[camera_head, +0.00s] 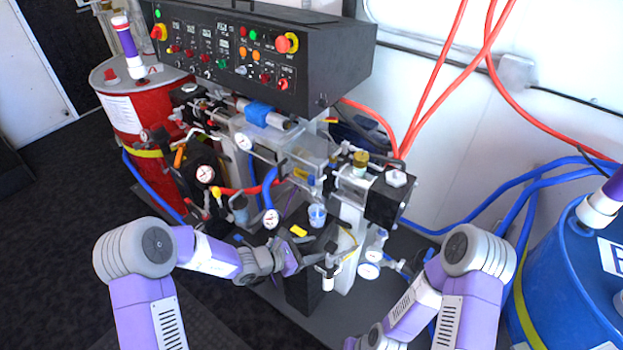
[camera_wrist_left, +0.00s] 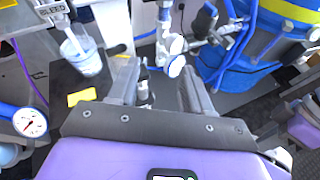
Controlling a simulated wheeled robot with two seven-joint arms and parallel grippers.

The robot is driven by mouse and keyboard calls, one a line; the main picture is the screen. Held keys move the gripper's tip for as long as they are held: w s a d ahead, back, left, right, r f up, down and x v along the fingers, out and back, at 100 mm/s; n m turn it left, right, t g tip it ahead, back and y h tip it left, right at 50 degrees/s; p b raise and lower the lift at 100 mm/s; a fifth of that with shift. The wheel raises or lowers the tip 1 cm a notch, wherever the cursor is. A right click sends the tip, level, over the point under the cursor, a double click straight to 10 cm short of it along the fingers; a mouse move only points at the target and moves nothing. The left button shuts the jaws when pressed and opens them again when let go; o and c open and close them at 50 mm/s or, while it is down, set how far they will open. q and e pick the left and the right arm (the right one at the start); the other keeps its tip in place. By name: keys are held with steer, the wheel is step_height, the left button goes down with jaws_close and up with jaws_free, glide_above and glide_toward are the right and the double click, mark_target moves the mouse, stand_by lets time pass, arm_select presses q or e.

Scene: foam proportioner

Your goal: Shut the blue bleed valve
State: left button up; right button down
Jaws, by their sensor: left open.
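My left gripper (camera_head: 312,250) reaches in at the machine's lower front. The cup also shows in the head view (camera_head: 317,215). I cannot pick out the blue bleed valve or its handle for sure. My right arm comes in at the lower right; its gripper is outside the picture.
A yellow piece (camera_head: 298,231) lies beside the cup. Gauges (camera_head: 368,270) and hoses crowd the machine's front. A blue drum (camera_head: 570,280) stands at right, a red drum (camera_head: 160,115) at left. A control box (camera_head: 255,55) overhangs the back. Dark floor is clear at left.

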mark_target(310, 181)
arm_select(q)
steer(key=w+a+r+n+t+y, duration=0.1)
steer(key=w+a+r+n+t, duration=0.3)
steer(key=w+r+n+t, duration=0.5)
steer(key=w+d+m, duration=0.1)
steer(key=w, duration=0.1)
steer(key=w+d+r, duration=0.1)
steer(key=w, duration=0.1)
steer(key=w+d+r+m+g, duration=0.1)
steer(key=w, duration=0.1)
steer(key=shift+w+d+r+m+b, duration=0.1)
steer(key=shift+m+b, duration=0.2)
steer(key=shift+b, duration=0.1)
steer(key=shift+x, duration=0.8)
steer(key=shift+c, duration=0.2)
jaws_close()
